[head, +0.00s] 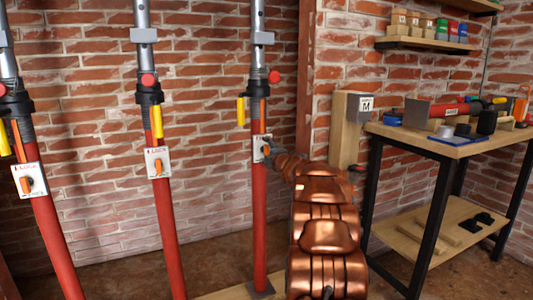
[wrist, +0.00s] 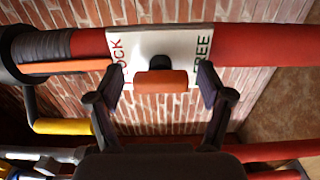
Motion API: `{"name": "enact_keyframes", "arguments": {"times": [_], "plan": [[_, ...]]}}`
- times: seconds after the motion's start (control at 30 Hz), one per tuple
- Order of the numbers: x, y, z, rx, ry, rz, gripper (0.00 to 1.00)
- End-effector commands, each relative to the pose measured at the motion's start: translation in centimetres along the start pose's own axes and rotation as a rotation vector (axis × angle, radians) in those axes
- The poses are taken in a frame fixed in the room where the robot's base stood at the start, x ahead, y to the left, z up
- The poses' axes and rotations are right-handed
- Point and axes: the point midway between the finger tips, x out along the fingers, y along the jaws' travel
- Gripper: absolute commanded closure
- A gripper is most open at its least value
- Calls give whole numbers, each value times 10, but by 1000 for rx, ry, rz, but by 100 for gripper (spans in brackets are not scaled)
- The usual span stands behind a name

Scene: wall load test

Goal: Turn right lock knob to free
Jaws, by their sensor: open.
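The right red prop (head: 260,210) stands upright and bears a white lock plate (head: 257,142). In the wrist view the plate (wrist: 190,40) reads LOCK at its left end and FREE at its right end. The right lock knob, an orange bar (wrist: 161,82) on a black hub, sits between the words. The bar lies in line with the prop there. My gripper (wrist: 161,76) is open, with one finger on each side of the bar and a visible gap at both ends. In the head view my gripper (head: 272,153) is at the plate and hides most of the knob.
Middle (head: 168,220) and left (head: 50,230) red props stand to the left with similar plates. A yellow handle (wrist: 62,127) hangs beside the right prop. A workbench (head: 430,140) with tools and a post with a grey box marked M (head: 360,106) stand at right. A brick wall is behind.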

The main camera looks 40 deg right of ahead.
Motion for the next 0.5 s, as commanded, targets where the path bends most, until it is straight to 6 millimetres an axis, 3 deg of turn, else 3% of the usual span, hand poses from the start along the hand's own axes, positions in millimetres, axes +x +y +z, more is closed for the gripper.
{"name": "enact_keyframes", "arguments": {"times": [0.33,0.5], "plan": [[2,0,0,0,1,-1,21],[2,-1,0,0,1,-1,38]]}}
